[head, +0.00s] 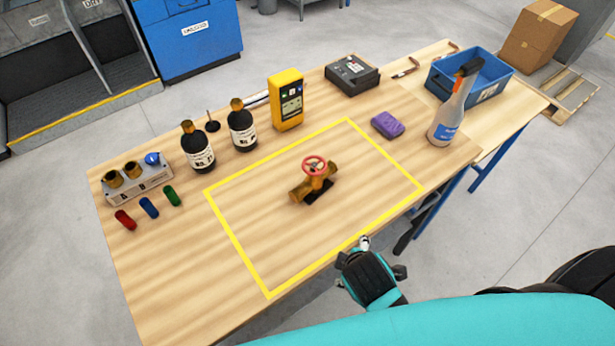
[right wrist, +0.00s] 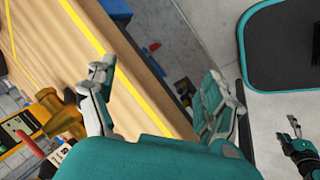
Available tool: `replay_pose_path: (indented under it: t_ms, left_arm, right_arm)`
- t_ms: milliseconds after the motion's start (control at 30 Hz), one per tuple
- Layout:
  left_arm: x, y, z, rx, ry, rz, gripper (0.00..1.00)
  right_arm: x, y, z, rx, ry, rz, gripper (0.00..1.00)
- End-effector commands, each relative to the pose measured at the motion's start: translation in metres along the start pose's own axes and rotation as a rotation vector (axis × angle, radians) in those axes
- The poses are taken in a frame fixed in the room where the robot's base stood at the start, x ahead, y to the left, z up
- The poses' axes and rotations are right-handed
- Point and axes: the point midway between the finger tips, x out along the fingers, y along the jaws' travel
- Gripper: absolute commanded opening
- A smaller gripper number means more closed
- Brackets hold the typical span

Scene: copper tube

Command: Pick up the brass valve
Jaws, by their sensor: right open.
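The brass valve (head: 312,187) with a red handwheel lies on the wooden table, inside the yellow taped rectangle. In the right wrist view the brass valve (right wrist: 62,116) is at the left, beyond one finger and partly cut by my gripper's body. My right gripper (head: 364,246) is at the table's front edge, apart from the valve and nearer to me. In the right wrist view my right gripper (right wrist: 160,88) has its two fingers wide apart with nothing between them. What seems to be my left gripper (right wrist: 294,138) shows small at the right of that view; its jaws are unclear.
Two dark bottles (head: 198,147), a yellow meter (head: 286,100) and a purple sponge (head: 388,125) stand around the taped area. A spray bottle (head: 449,112) and a blue bin (head: 492,77) are at the right. A fitting rack (head: 135,182) is at the left. The tape area around the valve is clear.

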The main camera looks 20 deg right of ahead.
Motion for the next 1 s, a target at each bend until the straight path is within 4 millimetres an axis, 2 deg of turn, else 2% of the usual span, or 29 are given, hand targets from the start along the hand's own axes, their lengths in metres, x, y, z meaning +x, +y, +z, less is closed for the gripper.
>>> replay_pose_path:
  t_ms: [167, 433, 567, 733, 867, 1000]
  left_arm:
    - [-0.002, -0.005, -0.008, -0.002, 0.014, -0.006, 0.76]
    - [-0.004, 0.014, -0.005, -0.007, 0.009, 0.017, 0.76]
    - [-0.006, 0.014, -0.004, -0.005, 0.007, 0.016, 0.76]
    - [-0.009, 0.01, -0.003, -0.004, 0.005, 0.012, 0.76]
    - [-0.009, 0.008, -0.003, -0.002, 0.004, 0.009, 0.76]
    - [-0.011, 0.005, -0.002, -0.001, 0.003, 0.007, 0.76]
  right_arm:
    - [-0.005, 0.005, -0.014, -0.215, -0.015, 0.072, 0.84]
    - [-0.027, 0.019, -0.051, -0.7, -0.085, 0.243, 0.84]
    - [-0.054, 0.03, -0.083, -1.065, -0.184, 0.381, 0.84]
    - [-0.1, 0.044, -0.125, -1.508, -0.393, 0.558, 0.84]
    - [-0.122, 0.049, -0.14, -1.671, -0.508, 0.622, 0.84]
    - [-0.122, 0.057, -0.145, -1.718, -0.548, 0.638, 0.84]
